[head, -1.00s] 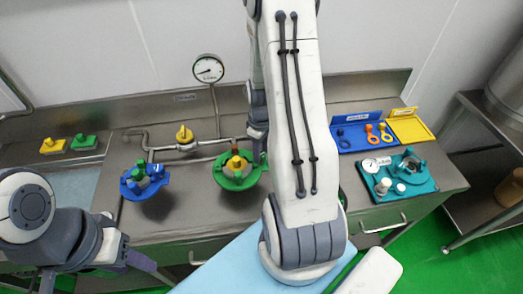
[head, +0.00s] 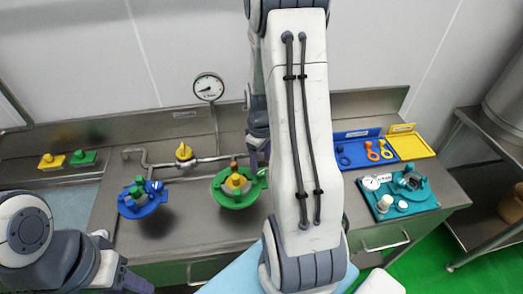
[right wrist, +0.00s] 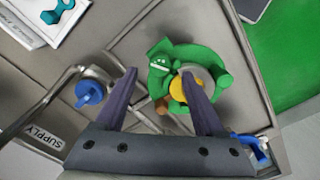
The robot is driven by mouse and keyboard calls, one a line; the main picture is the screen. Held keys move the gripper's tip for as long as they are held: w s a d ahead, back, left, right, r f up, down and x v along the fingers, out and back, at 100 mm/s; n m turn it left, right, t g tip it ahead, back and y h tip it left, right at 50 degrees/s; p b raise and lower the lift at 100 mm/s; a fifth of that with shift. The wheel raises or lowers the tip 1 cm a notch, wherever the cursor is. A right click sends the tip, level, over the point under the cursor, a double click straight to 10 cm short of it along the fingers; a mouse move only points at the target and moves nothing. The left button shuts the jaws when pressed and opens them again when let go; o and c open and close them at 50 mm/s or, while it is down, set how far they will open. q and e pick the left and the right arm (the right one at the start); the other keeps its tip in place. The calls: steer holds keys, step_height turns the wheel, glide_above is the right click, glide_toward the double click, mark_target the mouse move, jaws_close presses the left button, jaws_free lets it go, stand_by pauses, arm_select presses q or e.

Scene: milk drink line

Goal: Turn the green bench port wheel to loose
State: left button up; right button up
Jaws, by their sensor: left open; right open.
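The green bench port (head: 222,198) with a yellow centre (head: 236,181) sits on the steel bench, left of my right arm in the head view. My right gripper (head: 258,160) is beside its right edge, partly hidden by the arm. In the right wrist view the green port (right wrist: 163,58) lies beyond the open jaws of my right gripper (right wrist: 166,82). The right-hand finger overlaps the port in the picture; contact cannot be told. The jaws hold nothing. My left gripper (head: 132,284) is open at the bottom left of the head view, away from the port.
A blue port (head: 144,209) stands left of the green one. A yellow valve (head: 184,151) and gauge (head: 209,87) are on the pipe behind. A blue valve handle (right wrist: 90,93) is near the left finger in the wrist view. A teal tray (head: 430,205) stands at right.

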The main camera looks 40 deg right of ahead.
mark_target(261, 172)
step_height(261, 172, up, 7)
steer(key=shift+f+b, duration=0.15)
steer(key=shift+b, duration=0.2)
stand_by(0.3)
steer(key=s+a+r+n+b, duration=0.1)
steer(key=a, duration=0.9)
steer(key=s+a+r+n+b, duration=0.1)
steer(key=a+r, duration=0.1)
steer(key=a, duration=0.9)
steer(key=s+a+n+y, duration=0.1)
steer(key=s+a+n, duration=0.1)
steer(key=s+a, duration=0.8)
steer(key=s, duration=0.3)
steer(key=shift+r+b, duration=0.2)
steer(key=shift+b, duration=0.15)
